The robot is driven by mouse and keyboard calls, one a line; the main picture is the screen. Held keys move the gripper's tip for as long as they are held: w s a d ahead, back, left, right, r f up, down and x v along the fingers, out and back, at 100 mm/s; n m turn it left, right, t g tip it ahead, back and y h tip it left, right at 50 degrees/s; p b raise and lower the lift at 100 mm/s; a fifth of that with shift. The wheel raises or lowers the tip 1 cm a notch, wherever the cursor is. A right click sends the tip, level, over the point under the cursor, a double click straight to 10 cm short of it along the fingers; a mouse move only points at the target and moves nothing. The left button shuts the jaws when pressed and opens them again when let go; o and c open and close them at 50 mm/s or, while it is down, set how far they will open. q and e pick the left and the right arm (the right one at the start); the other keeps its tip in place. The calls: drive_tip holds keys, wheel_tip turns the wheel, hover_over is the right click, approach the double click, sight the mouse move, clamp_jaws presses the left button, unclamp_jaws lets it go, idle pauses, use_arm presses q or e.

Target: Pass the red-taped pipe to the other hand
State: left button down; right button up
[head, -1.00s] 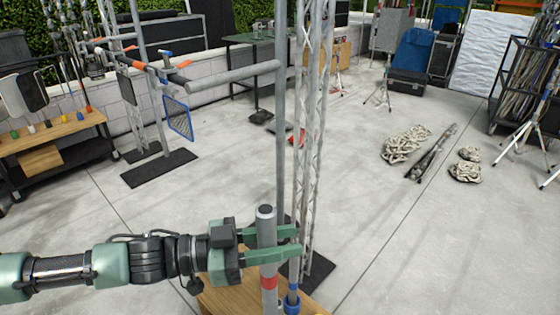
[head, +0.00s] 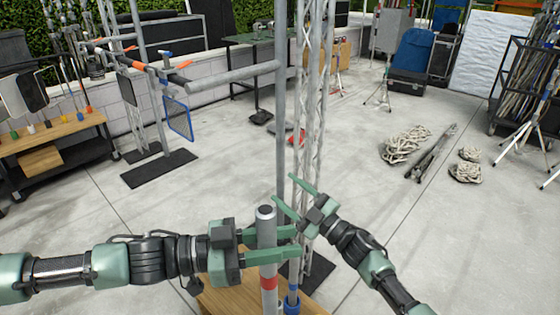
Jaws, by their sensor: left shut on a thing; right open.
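The red-taped pipe (head: 268,267) is a grey upright tube with a dark top opening and a red band low down. My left gripper (head: 286,244) is shut on its upper part, with green fingers on either side. The pipe's lower end is out of the frame. My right gripper (head: 286,195) is open and empty, just above and to the right of the pipe's top. It appears apart from the pipe, though the depth between them is hard to judge.
A wooden surface (head: 228,293) lies below the pipe, with a blue-banded post (head: 292,296) beside it. A lattice truss (head: 313,130) and a grey vertical pole (head: 281,130) stand behind. Coiled rope (head: 405,145) lies on the open concrete floor to the right.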

drive_tip(key=s+a+r+n+g, duration=0.4)
drive_tip(key=s+r+n+g, duration=0.15)
drive_tip(key=r, duration=0.25)
drive_tip(key=s+a+r+n+g+y, duration=0.1)
drive_tip(key=s+a+r+n+g, duration=0.2)
drive_tip(key=s+r+n+g, duration=0.35)
drive_tip(key=s+a+r+n+g, duration=0.4)
drive_tip(key=r+n, duration=0.3)
drive_tip(key=r, duration=0.2)
drive_tip(key=n+t+h, duration=0.5)
drive_tip(key=n+h, duration=0.2)
drive_tip(key=h, duration=0.8)
approach(267, 211)
drive_tip(key=x, duration=1.1)
drive_tip(key=shift+w+a+f, duration=0.1)
drive_tip(key=shift+f, duration=0.15)
